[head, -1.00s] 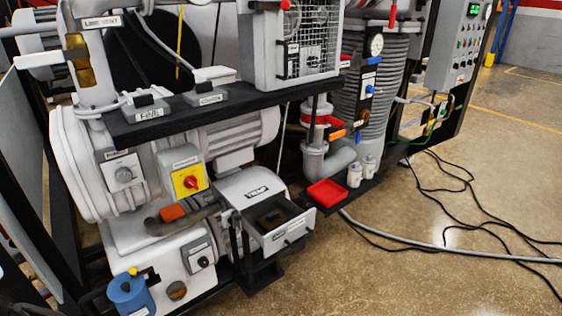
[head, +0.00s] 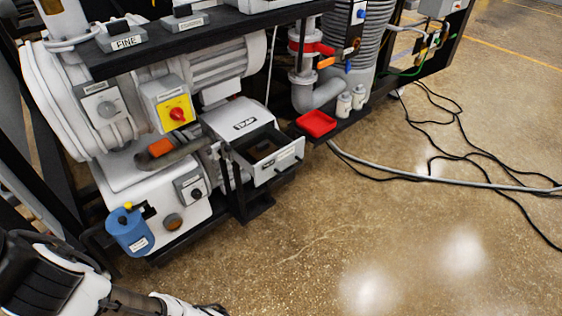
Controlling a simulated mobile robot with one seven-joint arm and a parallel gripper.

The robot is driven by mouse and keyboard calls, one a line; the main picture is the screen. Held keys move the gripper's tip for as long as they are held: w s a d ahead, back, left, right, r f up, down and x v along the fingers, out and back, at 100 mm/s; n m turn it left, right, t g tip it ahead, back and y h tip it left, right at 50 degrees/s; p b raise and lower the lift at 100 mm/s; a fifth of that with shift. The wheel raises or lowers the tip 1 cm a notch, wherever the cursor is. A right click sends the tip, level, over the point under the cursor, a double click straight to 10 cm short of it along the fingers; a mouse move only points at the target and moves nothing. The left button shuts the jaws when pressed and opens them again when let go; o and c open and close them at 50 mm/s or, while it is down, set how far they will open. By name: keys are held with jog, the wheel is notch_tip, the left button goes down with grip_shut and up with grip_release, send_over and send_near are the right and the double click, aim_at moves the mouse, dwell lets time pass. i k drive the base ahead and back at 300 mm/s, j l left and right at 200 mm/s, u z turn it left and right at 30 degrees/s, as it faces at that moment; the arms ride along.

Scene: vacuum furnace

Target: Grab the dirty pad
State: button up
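The trap box (head: 238,120), marked TRAP, has its grey drawer (head: 281,173) pulled out. A dark brown patch inside the drawer looks like the dirty pad (head: 264,146), but its edges are hard to make out. My gripper (head: 208,309) shows only in part at the bottom edge, left of centre, at the end of my white and black arm. It is well below and left of the drawer and apart from it. Its fingertips are cut off, so its opening cannot be read.
A red tray (head: 316,123) sits right of the drawer on a black ledge. A blue canister (head: 130,232) stands at lower left near my arm. A pump with a yellow switch plate (head: 175,110) is behind. A grey hose (head: 440,179) and black cables cross the otherwise open floor.

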aim_at(262, 150)
jog(key=i+l+u, duration=0.1)
jog(key=i+u, duration=0.15)
jog(key=i, duration=0.2)
jog(key=i+l+u, duration=0.15)
jog(key=i+u, duration=0.15)
jog(key=i, duration=0.15)
